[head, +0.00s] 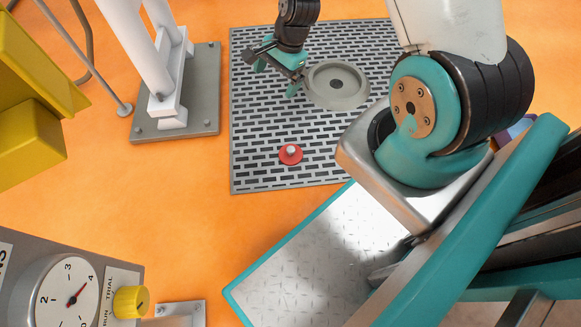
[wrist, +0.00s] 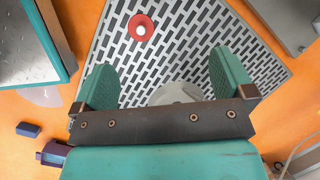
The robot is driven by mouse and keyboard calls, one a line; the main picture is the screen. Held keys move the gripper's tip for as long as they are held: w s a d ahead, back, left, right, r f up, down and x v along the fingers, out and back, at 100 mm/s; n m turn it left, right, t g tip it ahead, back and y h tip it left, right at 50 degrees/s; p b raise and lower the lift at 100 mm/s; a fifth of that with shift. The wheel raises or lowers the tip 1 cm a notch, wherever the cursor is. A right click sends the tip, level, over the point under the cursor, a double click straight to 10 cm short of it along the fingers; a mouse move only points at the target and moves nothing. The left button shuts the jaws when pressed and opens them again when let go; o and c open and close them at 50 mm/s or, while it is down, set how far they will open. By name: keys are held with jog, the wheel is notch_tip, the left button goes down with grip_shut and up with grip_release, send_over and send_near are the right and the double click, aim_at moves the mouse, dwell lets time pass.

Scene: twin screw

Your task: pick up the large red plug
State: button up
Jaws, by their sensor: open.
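The large red plug (head: 290,154) is a red disc with a pale knob on top. It lies on the slotted grey mat (head: 250,170) near the mat's front edge. The plug also shows in the wrist view (wrist: 141,27), at the top and beyond the fingers. My gripper (head: 275,72) is above the back part of the mat, behind and left of the plug in the head view. Its two teal fingers are wide apart in the wrist view (wrist: 165,78), with nothing between them. My gripper is apart from the plug.
A round grey socket (head: 337,86) with a dark centre hole stands on the mat beside my gripper. A white post on a grey base plate (head: 205,115) stands left of the mat. A yellow block (head: 30,130) and a dial panel (head: 70,290) are at left. Orange floor between is clear.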

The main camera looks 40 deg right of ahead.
aim_at(291, 149)
jog(key=s+d+f+m+b, duration=0.2)
jog(key=d+f+m, duration=0.1)
jog(key=f, duration=0.6)
jog(key=s+d+f+m+b, duration=0.2)
jog(key=d+f+m+b, duration=0.1)
jog(key=f, duration=0.7)
jog(key=b+x, duration=0.7)
jog(key=x, duration=0.4)
jog(key=shift+s+f, duration=0.15)
jog(key=shift+f, duration=0.1)
jog(key=b+x, duration=0.4)
jog(key=d+b+x, duration=0.1)
jog(key=b+x, duration=0.1)
jog(key=shift+f, duration=0.15)
jog(key=shift+h, duration=0.3)
jog(key=c, duration=0.6)
